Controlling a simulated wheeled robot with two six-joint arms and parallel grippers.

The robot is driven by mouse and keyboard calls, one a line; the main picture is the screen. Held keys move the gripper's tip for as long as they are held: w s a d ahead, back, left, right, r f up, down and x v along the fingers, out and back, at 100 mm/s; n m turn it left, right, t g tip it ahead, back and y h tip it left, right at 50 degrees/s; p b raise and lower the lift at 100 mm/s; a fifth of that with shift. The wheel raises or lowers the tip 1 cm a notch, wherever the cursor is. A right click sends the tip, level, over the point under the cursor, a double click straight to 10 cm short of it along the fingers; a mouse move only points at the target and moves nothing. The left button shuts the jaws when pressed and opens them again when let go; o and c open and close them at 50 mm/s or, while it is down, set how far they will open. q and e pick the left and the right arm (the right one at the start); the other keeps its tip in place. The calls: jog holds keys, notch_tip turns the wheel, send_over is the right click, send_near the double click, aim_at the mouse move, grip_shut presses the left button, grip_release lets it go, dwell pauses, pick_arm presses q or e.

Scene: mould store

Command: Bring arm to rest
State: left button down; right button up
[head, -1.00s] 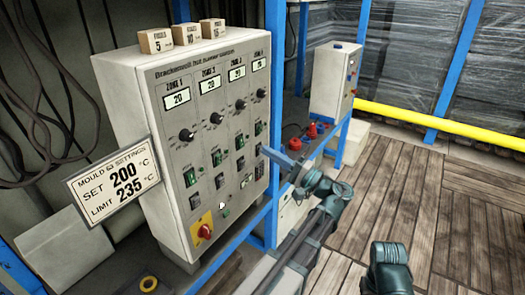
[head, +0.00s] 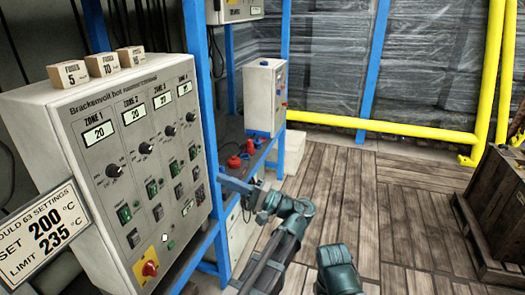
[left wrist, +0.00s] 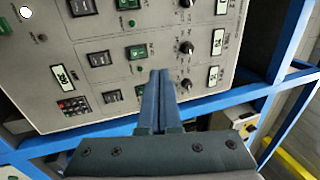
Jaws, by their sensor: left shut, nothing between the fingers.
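My left gripper (head: 222,183) is shut and empty. It is just to the right of the lower right edge of the grey control panel (head: 92,215) in the head view. In the left wrist view its two fingers (left wrist: 160,75) lie together, with the panel (left wrist: 125,70) behind them; I cannot tell the exact gap, but nothing is held. My left arm (head: 285,215) reaches in from the lower middle of the head view. Another teal part of mine (head: 338,272) shows at the bottom. My right gripper is not in view.
A settings card (head: 45,237) reads set 200, limit 235. A red and yellow switch (head: 150,268) sits low on the panel. Blue posts (head: 206,110) stand beside it. A smaller grey box (head: 262,100) stands behind. Wooden floor (head: 400,220) is open, with a crate (head: 500,210) at right.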

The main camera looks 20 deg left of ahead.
pick_arm(q)
jog(key=s+d+f+m+h, duration=0.1)
jog(key=s+d+f+h, duration=0.15)
jog(key=f+h, duration=0.4)
jog(key=s+d+f+m+h, duration=0.1)
jog(key=s+f+h, duration=0.2)
jog(key=f, duration=0.7)
jog(key=s+d+f+h, duration=0.4)
jog(key=d+f+h, duration=0.1)
jog(key=d+f, duration=0.3)
jog(key=s+d+f+m+g+h, duration=0.1)
jog(key=s+d+f+g+h, duration=0.15)
jog(key=s+d+h, duration=0.45)
notch_tip(320, 180, up, 12)
jog(key=w+d+y+p, duration=0.1)
jog(key=w+p, duration=0.1)
jog(key=p, duration=1)
jog(key=shift+d+t+y, duration=0.35)
jog(key=shift+d+t, duration=0.05)
jog(key=shift+t, duration=0.05)
jog(key=shift+f, duration=0.1)
